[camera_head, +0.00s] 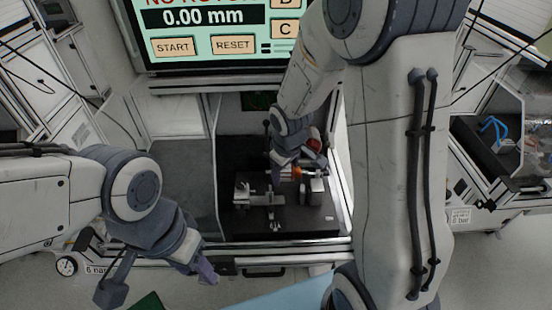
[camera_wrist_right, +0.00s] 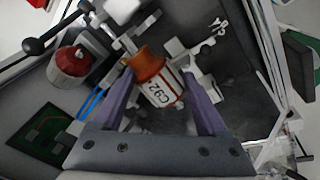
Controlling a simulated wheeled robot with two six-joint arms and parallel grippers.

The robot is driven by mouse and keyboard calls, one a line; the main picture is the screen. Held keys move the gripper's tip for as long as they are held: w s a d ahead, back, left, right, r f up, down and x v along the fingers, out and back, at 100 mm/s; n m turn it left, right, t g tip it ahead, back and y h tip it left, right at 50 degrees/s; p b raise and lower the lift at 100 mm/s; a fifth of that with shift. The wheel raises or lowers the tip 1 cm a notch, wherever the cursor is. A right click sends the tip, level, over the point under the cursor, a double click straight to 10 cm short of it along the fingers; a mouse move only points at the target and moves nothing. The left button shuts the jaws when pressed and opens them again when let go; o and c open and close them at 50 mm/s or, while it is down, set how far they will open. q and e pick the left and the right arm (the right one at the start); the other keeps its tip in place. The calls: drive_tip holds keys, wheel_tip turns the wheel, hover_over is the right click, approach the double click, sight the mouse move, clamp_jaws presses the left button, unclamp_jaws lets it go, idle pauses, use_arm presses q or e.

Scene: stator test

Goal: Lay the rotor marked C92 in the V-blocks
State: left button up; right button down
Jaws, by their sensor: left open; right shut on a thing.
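The rotor marked C92 (camera_wrist_right: 160,92) has an orange-brown end and a white label, and sits between the two purple fingers of my right gripper (camera_wrist_right: 157,76). In the head view the right gripper (camera_head: 292,165) holds this rotor (camera_head: 297,173) over the black plate in the test bay, close to the grey metal blocks. These blocks, which look like the V-blocks (camera_head: 317,186), are partly hidden by the gripper; I cannot tell whether the rotor touches them. My left gripper (camera_head: 205,272) is empty, in front of the bay at lower left, with purple fingers.
A screen (camera_head: 210,35) above the bay reads 0.00 mm, with START and RESET buttons. A red, round-topped part (camera_wrist_right: 72,62) and a black-knobbed lever (camera_wrist_right: 36,46) stand beside the fixture. A green board (camera_wrist_right: 40,135) lies nearby. The grey bay floor at left (camera_head: 185,190) is clear.

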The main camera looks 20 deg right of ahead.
sight(284, 177)
drive_tip(key=shift+w+d, duration=0.25)
drive_tip(key=shift+d, duration=0.05)
drive_tip(key=shift+a+f+b, duration=0.2)
drive_tip(key=shift+f+b, duration=0.05)
drive_tip(key=shift+b, duration=0.2)
drive_tip(key=shift+a+f+b, duration=0.1)
drive_tip(key=shift+f+b, duration=0.4)
drive_tip(key=shift+w+a+f, duration=0.1)
drive_tip(key=shift+w+f, duration=0.05)
drive_tip(key=shift+f, duration=0.25)
drive_tip(key=shift+f+b, duration=0.45)
drive_tip(key=shift+b, duration=0.3)
wheel_tip(284, 177, down, 3)
drive_tip(key=shift+r+b, duration=0.15)
drive_tip(key=shift+b, duration=1.1)
drive_tip(key=shift+s+r+p, duration=0.2)
drive_tip(key=shift+r+p, duration=0.05)
drive_tip(key=shift+p, duration=0.05)
drive_tip(key=shift+f, duration=0.3)
drive_tip(key=shift+f+b, duration=0.7)
drive_tip(key=shift+b, duration=0.2)
